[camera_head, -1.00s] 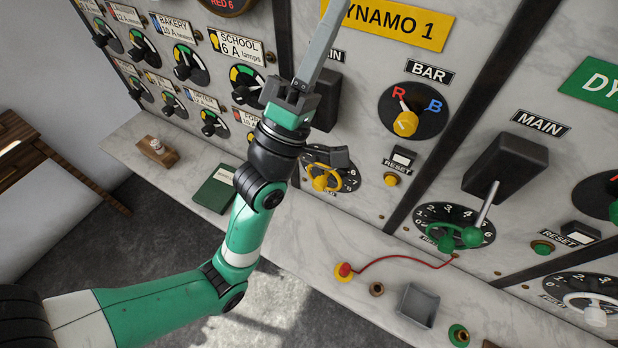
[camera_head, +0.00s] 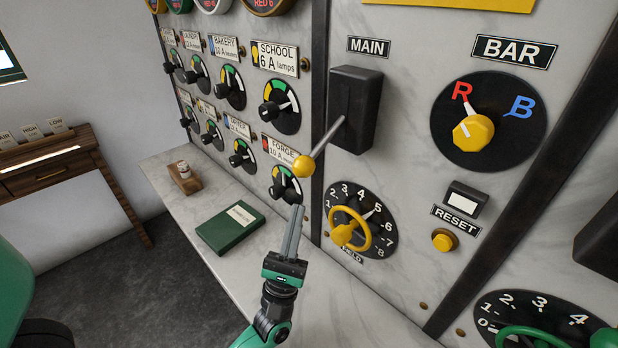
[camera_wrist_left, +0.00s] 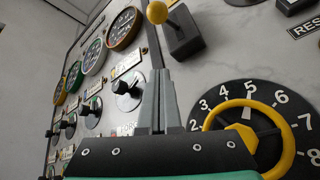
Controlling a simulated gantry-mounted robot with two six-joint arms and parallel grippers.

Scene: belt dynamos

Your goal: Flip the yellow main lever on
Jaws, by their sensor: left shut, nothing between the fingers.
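The yellow main lever, a grey rod with a yellow ball knob (camera_head: 303,166), sticks out of a black box (camera_head: 355,108) under a MAIN label. The rod slants out and down to the left, toward the camera. In the left wrist view the knob (camera_wrist_left: 157,12) is at the top, above the fingertips. My left gripper (camera_head: 296,212) is shut and empty, its fingers pointing up, with the tips a little below the knob and apart from it in the picture. The fingers also show in the left wrist view (camera_wrist_left: 160,75). My right gripper is not in view.
The yellow FIELD handwheel (camera_head: 343,233) sits just right of my left gripper. Several small knobs fill the panel at left. A yellow reset button (camera_head: 444,240) and the BAR selector (camera_head: 474,132) are right. A green book (camera_head: 230,228) and a wooden block (camera_head: 184,178) lie on the ledge.

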